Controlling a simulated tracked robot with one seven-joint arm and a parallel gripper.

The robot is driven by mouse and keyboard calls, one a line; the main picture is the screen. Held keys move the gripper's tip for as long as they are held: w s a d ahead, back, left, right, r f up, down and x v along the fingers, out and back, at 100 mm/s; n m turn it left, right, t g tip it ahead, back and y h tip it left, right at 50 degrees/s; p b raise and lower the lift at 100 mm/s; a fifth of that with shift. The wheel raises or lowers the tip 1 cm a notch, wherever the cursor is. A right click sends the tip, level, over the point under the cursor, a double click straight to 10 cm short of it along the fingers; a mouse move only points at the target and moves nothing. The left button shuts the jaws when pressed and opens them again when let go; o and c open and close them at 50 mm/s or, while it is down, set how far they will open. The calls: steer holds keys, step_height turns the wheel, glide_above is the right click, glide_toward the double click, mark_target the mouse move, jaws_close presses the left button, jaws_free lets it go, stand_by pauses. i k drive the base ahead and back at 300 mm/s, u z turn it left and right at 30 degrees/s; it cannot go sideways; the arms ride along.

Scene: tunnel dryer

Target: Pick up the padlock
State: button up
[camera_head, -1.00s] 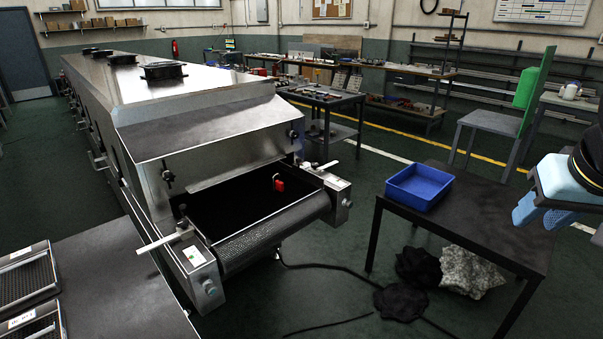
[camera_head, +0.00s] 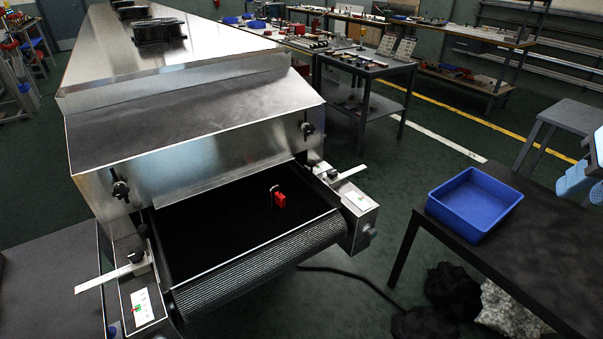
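A red padlock (camera_head: 280,200) with a thin metal shackle is on the black belt (camera_head: 215,225) at the open mouth of the tunnel dryer (camera_head: 190,130). It sits right of the belt's middle. My gripper (camera_head: 580,184) shows at the right edge, its light-blue fingers partly cut off by the frame. It is over the dark table, far to the right of the padlock and apart from it. I cannot tell the gap between its fingers.
A blue tray (camera_head: 475,206) stands on the dark table (camera_head: 545,255) at right. Dark and pale cloth heaps (camera_head: 510,310) lie on the floor below it. Metal arms (camera_head: 110,278) stick out beside the belt mouth. Floor shows between dryer and table, crossed by a black cable.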

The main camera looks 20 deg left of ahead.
mark_target(280, 198)
steer(key=z, duration=0.05)
steer(key=i, duration=1.5)
steer(key=u, duration=4.05)
steer(key=i, duration=0.5)
steer(key=z, duration=0.6)
steer(key=k, duration=0.4)
steer(key=u, duration=0.05)
